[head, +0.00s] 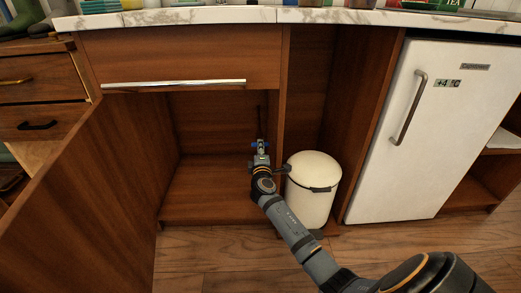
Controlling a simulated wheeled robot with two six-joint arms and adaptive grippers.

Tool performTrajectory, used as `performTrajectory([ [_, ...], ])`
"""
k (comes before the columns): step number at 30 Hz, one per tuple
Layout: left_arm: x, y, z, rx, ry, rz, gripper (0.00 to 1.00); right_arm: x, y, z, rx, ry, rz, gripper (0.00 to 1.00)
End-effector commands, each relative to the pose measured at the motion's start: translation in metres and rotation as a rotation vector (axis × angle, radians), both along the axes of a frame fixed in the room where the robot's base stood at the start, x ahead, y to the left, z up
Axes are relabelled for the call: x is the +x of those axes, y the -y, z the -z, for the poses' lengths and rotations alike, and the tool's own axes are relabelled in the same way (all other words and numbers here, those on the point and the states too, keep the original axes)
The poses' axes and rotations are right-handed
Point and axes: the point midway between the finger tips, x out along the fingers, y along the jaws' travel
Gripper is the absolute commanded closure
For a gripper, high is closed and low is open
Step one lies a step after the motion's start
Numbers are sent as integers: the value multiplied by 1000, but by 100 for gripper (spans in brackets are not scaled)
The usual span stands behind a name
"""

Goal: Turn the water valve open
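The water valve (263,145) shows as a small blue part on a dark vertical pipe (261,120) inside the open lower cabinet (205,190). My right arm comes in from the lower right and reaches into the cabinet. My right gripper (261,154) is right at the valve and hides part of it. The fingers are too small to tell whether they are open or shut, or whether they touch the valve. Which way the valve is turned cannot be made out. My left gripper is not in view.
The cabinet door (105,190) stands open on the left. A drawer front with a metal handle (175,85) is above the opening. A cream bin (312,190) stands close to the right of my arm. A white fridge (425,130) is further right.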

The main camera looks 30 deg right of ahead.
Motion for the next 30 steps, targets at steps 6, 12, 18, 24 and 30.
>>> performTrajectory([
  [6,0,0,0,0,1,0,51,0,0,0,-2,-1,0,70],
  [12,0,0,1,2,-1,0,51,-9,-6,1,-1,-2,-2,70],
  [18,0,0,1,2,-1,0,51,-49,-31,2,1,-3,-2,70],
  [24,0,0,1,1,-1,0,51,-86,-53,1,1,-2,-1,70],
  [30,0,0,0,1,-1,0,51,-102,-62,0,-1,-1,0,70],
])
